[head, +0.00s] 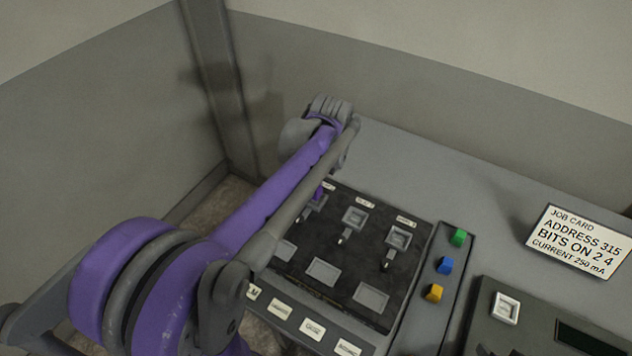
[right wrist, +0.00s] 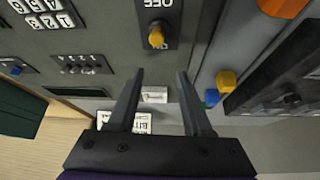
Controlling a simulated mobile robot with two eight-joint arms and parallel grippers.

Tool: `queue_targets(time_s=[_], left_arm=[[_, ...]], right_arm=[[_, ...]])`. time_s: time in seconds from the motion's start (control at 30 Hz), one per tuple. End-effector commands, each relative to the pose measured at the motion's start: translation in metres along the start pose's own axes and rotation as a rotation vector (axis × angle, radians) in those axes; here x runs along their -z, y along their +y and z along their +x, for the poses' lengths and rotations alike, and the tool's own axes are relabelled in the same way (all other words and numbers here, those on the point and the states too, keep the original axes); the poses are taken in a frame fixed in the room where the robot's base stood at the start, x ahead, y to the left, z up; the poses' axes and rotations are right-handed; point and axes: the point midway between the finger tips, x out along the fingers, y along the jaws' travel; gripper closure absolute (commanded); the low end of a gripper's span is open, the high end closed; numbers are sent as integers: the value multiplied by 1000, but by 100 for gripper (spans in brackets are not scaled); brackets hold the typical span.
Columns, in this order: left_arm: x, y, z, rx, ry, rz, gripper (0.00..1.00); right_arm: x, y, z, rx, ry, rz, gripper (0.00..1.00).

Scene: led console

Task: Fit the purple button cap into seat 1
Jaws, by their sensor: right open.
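The dark panel (head: 335,245) on the console holds two rows of square seats. Their labels are too small to read, so I cannot tell which is seat 1. The far-left seat (head: 314,208) is partly hidden by my purple left arm. A small purple patch (head: 319,192) shows beside that seat; I cannot tell whether it is the cap or part of my arm. My right gripper (right wrist: 160,72) is open and empty over the console in the right wrist view.
Green (head: 459,237), blue (head: 445,265) and yellow (head: 434,292) caps stand in a row right of the panel. A job card (head: 578,240) lies at the right. A white square button (head: 505,308) is at lower right. A yellow-tipped switch (right wrist: 156,36) shows beyond my right fingers.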

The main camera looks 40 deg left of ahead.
Motion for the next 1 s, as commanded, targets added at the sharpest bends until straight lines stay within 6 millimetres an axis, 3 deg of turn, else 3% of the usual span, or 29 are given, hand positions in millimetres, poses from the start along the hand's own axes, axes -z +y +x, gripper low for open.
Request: queue_targets(time_s=[1.0], left_arm=[[1, 0, 8, -1, 0, 0, 100]], right_arm=[[-7, 0, 4, 0, -7, 0, 50]])
